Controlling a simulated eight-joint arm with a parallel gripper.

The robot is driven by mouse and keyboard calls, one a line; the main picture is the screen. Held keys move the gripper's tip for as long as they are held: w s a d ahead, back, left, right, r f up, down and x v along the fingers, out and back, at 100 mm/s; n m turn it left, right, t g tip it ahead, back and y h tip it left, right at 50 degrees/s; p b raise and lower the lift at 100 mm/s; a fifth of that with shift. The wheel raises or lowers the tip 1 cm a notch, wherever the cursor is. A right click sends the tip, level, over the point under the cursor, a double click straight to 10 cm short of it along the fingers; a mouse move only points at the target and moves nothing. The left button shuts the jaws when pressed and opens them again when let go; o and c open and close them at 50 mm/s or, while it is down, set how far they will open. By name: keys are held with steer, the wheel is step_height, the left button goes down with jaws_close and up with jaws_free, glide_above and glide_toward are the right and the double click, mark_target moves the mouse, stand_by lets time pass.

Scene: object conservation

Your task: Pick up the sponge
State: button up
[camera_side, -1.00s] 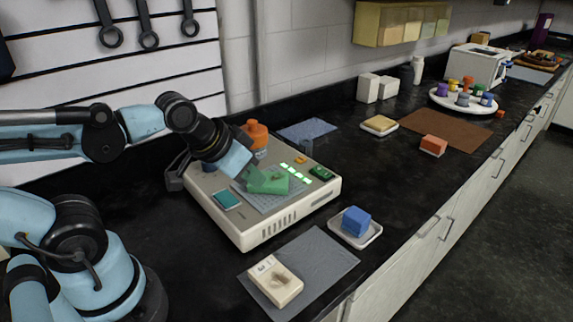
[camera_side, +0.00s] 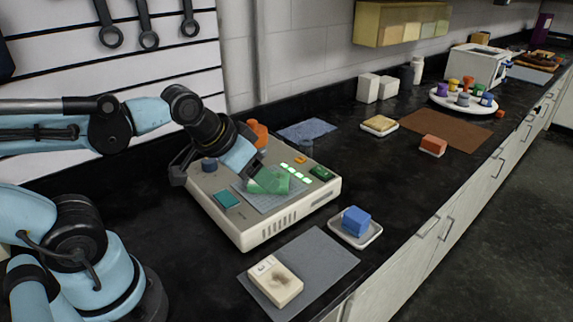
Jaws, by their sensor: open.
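A blue block (camera_side: 356,219) that looks like a sponge rests in a small white dish (camera_side: 372,238) at the front edge of the counter. A green block (camera_side: 277,181) lies on the grey grid pad on top of the beige device; I cannot tell whether it is also a sponge. My gripper (camera_side: 266,178) is open, pointing down at the green block, with its dark fingers partly covering it. I cannot tell whether they touch it. My gripper is well to the left of the blue block.
The beige device (camera_side: 262,235) carries a teal pad (camera_side: 227,200) and an orange bottle (camera_side: 258,133). A grey mat (camera_side: 322,262) holds a cream block (camera_side: 274,282) in front. The dark counter between is clear.

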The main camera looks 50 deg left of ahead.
steer(key=w+d+r+g, duration=0.3)
steer(key=w+d, duration=0.1)
steer(key=w, duration=0.5)
steer(key=g, duration=0.4)
glide_above(357, 214)
step_height(357, 214, down, 6)
steer(key=r, duration=0.1)
steer(key=shift+n, duration=0.4)
steer(key=f, duration=0.6)
steer(key=shift+w+a+f, duration=0.1)
steer(key=shift+w+f, duration=0.1)
steer(key=shift+f, duration=0.1)
steer(key=shift+s+f, duration=0.15)
steer(key=shift+f, duration=2.45)
steer(key=shift+c, duration=0.5)
steer(key=c, duration=0.6)
